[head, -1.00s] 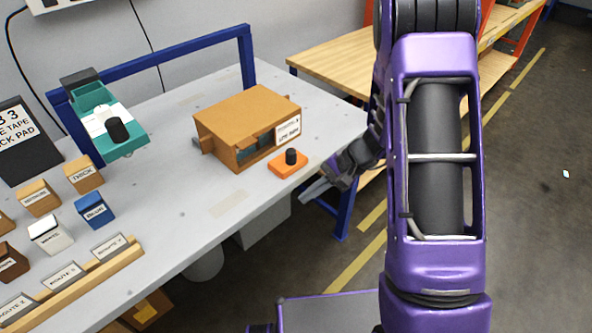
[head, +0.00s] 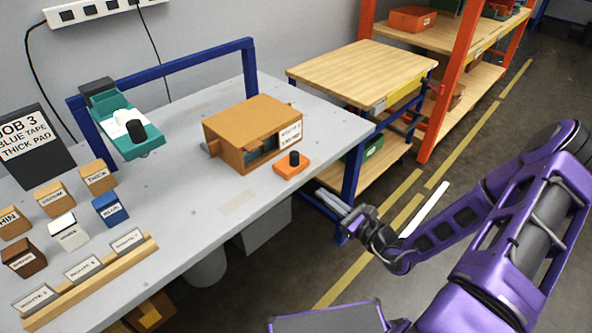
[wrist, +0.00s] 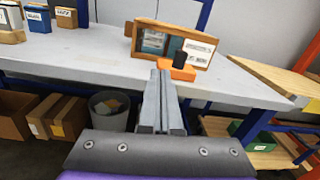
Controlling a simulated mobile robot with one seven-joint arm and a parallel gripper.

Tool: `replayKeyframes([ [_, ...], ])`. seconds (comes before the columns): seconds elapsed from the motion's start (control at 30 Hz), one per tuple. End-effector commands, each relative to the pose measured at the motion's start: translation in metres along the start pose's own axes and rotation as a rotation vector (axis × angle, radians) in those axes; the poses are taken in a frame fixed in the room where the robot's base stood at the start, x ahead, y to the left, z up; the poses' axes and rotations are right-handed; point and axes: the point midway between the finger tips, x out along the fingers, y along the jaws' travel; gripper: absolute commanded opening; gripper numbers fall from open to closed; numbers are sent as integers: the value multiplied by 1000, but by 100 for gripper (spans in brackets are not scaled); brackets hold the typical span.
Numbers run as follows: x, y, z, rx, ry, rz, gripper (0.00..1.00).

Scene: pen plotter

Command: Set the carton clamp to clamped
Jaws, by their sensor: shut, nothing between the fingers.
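An open brown carton (head: 250,122) with a white label sits on the grey table. In front of its right end is a small orange block with a black knob, likely the carton clamp (head: 290,168); I cannot read its setting. In the wrist view the carton (wrist: 150,40) and orange clamp (wrist: 178,72) are straight ahead, beyond the fingertips. My gripper (head: 332,202) is shut and empty, off the table's front edge, apart from the clamp. It also shows in the wrist view (wrist: 161,75).
A teal device with a black knob (head: 136,130) stands at the back left. Small labelled blocks and a wooden card rail (head: 90,285) fill the left. A wooden bench (head: 365,75) and orange shelving (head: 440,80) stand to the right.

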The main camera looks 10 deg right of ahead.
Motion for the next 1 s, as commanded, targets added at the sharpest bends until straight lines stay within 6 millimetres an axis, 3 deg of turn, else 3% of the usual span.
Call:
replayKeyframes([
  [0.1, -7, -23, -13, 80, 22, -105, 0],
  [0.2, -10, -32, -18, 114, 31, -144, 0],
  [0.63, -7, -33, -19, 119, 34, -150, 0],
  [0.77, 8, -35, -20, 119, 33, -147, 0],
  [1.0, 57, -42, -23, 117, 32, -147, 0],
])
